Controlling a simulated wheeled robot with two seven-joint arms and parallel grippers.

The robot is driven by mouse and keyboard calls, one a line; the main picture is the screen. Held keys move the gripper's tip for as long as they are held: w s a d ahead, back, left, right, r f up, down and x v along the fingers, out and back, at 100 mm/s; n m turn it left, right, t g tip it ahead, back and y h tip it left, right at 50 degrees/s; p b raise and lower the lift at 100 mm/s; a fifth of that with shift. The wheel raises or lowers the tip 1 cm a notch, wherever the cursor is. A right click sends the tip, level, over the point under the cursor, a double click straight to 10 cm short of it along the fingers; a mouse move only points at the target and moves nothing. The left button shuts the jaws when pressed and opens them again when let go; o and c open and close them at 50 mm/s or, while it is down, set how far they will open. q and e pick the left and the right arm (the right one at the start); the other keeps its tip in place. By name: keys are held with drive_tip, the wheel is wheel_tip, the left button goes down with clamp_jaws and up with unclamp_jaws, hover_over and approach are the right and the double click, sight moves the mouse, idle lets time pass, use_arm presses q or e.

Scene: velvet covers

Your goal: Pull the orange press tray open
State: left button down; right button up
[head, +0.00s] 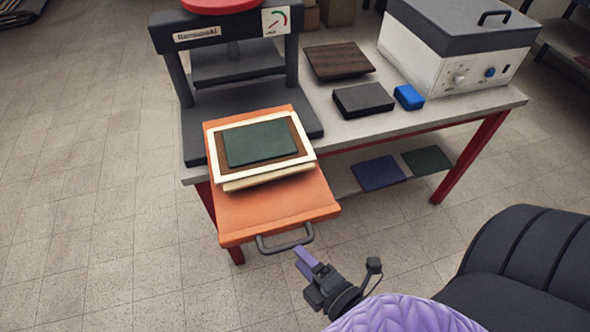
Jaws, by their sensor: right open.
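The orange press tray (275,213) sticks out from the dark press (232,60) over the table's front edge. Its dark bar handle (284,243) is on its front face. A cream frame (214,148) with a brown inner board and a green cover (259,143) lies on the tray. My right gripper (306,257) is open, with purple fingers, just below the right end of the handle. Whether a finger touches the handle I cannot tell. My left gripper is not in view.
On the grey table (420,112) stand a brown board (338,61), a dark block (363,99), a blue block (408,97) and a white machine (455,55) with a grey lid. Blue and green sheets lie on the lower shelf. The floor left of the tray is clear.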

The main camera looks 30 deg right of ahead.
drive_tip(key=v, duration=0.7)
drive_tip(key=shift+p, duration=0.4)
